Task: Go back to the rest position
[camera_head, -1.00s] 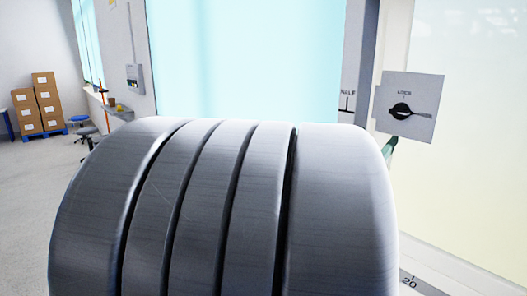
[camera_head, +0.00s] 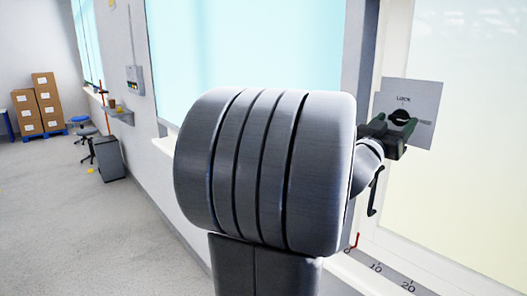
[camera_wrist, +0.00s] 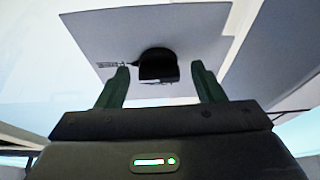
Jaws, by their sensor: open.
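The rotary switch is a grey square plate (camera_head: 425,98) marked "LOCK" with a dark round knob (camera_head: 399,116), at the right of the head view. My gripper (camera_head: 392,128) is in front of the plate's lower left part and hides part of it. In the wrist view the plate (camera_wrist: 195,30) fills the upper middle, and the dark knob (camera_wrist: 158,64) shows between my two green fingers. My gripper (camera_wrist: 160,70) is open, with a visible gap between each finger and the knob. I cannot tell how far the fingertips are from the plate.
My large grey arm link covers the middle of the head view. A wall with a blue window (camera_head: 250,50) is behind it. A ruled ledge (camera_head: 392,275) runs at lower right. Stacked boxes (camera_head: 45,105), a stool (camera_head: 85,130) and a bin (camera_head: 109,158) stand far left, with open floor nearby.

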